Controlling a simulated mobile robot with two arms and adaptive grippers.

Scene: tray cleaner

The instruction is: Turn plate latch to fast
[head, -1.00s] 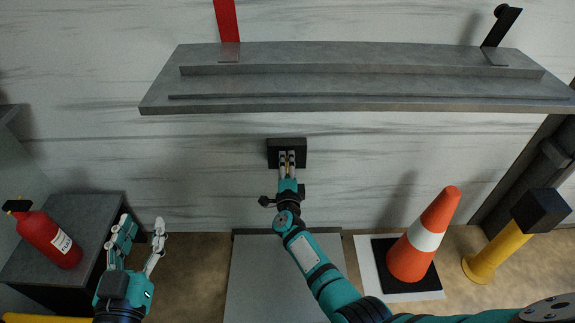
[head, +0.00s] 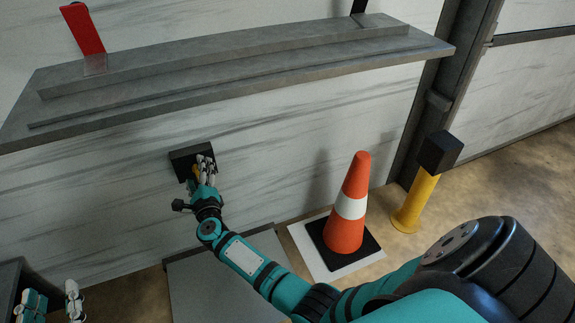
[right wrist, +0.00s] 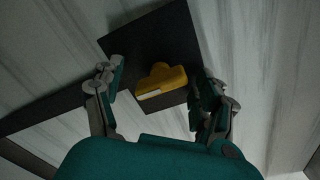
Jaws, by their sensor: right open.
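The plate latch is a yellow knob (right wrist: 162,82) on a dark square plate (right wrist: 140,44) in the right wrist view. In the head view the dark plate (head: 180,160) is on the pale streaked wall below the shelf, and the knob is mostly hidden by the gripper. My right gripper (right wrist: 160,92) is open, with one finger on each side of the knob. Gaps show between the fingers and the knob. In the head view the right gripper (head: 203,172) is at the plate. My left gripper (head: 50,303) is open and empty at the lower left.
A grey shelf (head: 230,85) runs along the wall above the plate, with a red bracket (head: 83,30) on its left. An orange and white cone (head: 350,207) and a yellow post with a black top (head: 416,199) stand on the right. A grey panel (head: 195,287) lies below.

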